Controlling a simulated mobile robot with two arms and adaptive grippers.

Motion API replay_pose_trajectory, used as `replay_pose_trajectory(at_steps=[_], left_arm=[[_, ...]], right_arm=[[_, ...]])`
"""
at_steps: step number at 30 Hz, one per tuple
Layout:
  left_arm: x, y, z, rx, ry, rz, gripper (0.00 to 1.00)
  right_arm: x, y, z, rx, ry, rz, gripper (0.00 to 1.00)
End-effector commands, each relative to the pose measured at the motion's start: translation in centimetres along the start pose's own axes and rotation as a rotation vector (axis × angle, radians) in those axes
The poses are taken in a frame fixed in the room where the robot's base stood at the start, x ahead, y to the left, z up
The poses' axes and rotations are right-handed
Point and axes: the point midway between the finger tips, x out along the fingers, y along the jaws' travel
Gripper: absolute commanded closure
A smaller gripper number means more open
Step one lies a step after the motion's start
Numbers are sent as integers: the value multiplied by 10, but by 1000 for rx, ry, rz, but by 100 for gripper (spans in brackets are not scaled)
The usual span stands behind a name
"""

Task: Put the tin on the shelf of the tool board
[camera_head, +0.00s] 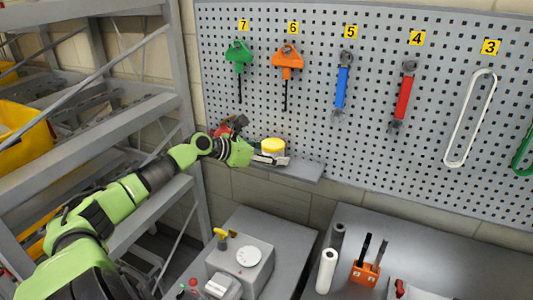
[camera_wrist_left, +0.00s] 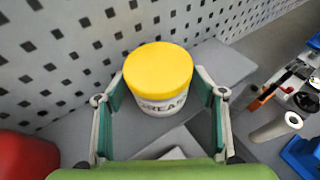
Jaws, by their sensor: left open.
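The tin (camera_head: 273,146) is white with a yellow lid and stands upright on the grey shelf (camera_head: 305,170) at the foot of the tool board (camera_head: 370,60). My left gripper (camera_head: 272,158) is at the shelf, right by the tin. In the left wrist view the tin (camera_wrist_left: 158,78) shows dark lettering on its side. The open fingers of my left gripper (camera_wrist_left: 160,100) are on either side of it, with gaps visible. The tin's lower part is partly hidden in the head view. My right gripper is not in view.
A red object (camera_wrist_left: 25,155) is near my left gripper on the shelf's left part. Hand tools hang on the board above. A grey rack (camera_head: 90,140) stands at left. Below are a grey machine box (camera_head: 240,262), white roll (camera_head: 326,270) and orange holder (camera_head: 364,272).

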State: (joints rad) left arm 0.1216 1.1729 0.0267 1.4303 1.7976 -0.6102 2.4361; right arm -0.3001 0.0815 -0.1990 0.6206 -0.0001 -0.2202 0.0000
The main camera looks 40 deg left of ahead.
Motion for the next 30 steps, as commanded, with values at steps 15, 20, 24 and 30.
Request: replay_pose_trajectory(at_steps=[15, 20, 24, 30], left_arm=[[-36, -1, -2, -2, 3, -2, 37], [-51, -1, -1, -3, 1, -2, 37], [-66, -1, 0, -2, -1, -2, 37], [-91, 0, 0, -2, -1, 0, 37]], right_arm=[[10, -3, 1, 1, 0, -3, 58], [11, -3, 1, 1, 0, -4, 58], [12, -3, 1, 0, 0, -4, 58], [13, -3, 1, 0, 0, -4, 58]])
